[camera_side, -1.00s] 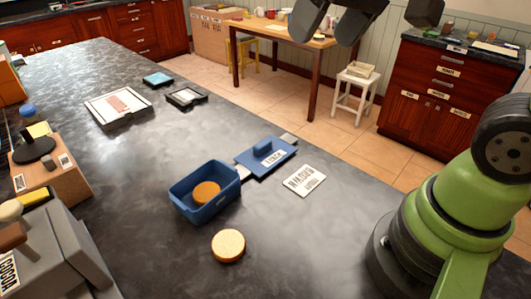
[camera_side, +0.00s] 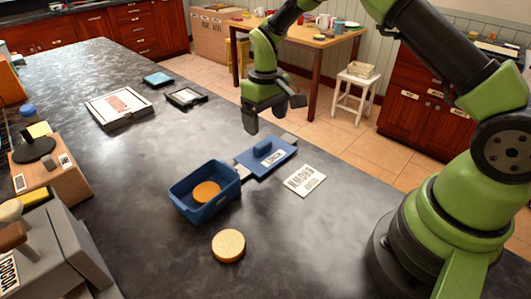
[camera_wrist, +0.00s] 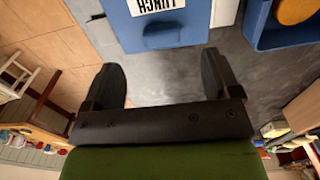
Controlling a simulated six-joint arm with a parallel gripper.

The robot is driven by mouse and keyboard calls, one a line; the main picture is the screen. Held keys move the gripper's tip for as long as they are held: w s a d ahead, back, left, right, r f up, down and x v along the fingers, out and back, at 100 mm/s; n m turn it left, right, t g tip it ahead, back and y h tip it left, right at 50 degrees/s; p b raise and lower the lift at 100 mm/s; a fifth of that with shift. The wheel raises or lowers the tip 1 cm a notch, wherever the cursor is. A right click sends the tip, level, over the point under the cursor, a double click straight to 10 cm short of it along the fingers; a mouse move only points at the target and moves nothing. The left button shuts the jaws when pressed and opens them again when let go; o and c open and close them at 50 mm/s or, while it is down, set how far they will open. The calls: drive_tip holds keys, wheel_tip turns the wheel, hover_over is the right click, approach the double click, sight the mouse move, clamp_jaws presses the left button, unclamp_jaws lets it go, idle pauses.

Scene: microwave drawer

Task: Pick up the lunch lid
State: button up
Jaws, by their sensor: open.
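The blue lunch lid (camera_side: 267,157) lies flat on the dark counter, with a raised blue handle on top and a white label reading LUNCH. In the wrist view the lid (camera_wrist: 190,30) is at the top, beyond my fingertips. My gripper (camera_side: 271,113) hangs above the counter over the lid's far side, apart from it. In the wrist view my gripper (camera_wrist: 165,82) has its two black fingers wide apart with nothing between them. The blue lunch box (camera_side: 205,193) stands open to the left of the lid, with a round orange-brown piece (camera_side: 206,191) inside.
A tan round piece (camera_side: 228,245) lies in front of the box. A white printed card (camera_side: 304,181) lies right of the lid. A white flat box (camera_side: 118,107) and a dark-framed tray (camera_side: 186,97) are farther back. A toaster-like appliance marked COCOA (camera_side: 50,255) stands front left.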

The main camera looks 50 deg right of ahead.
sight(266, 145)
wheel_tip(266, 145, down, 7)
drive_tip(key=shift+f, duration=0.1)
idle(0.3)
drive_tip(key=c, duration=1)
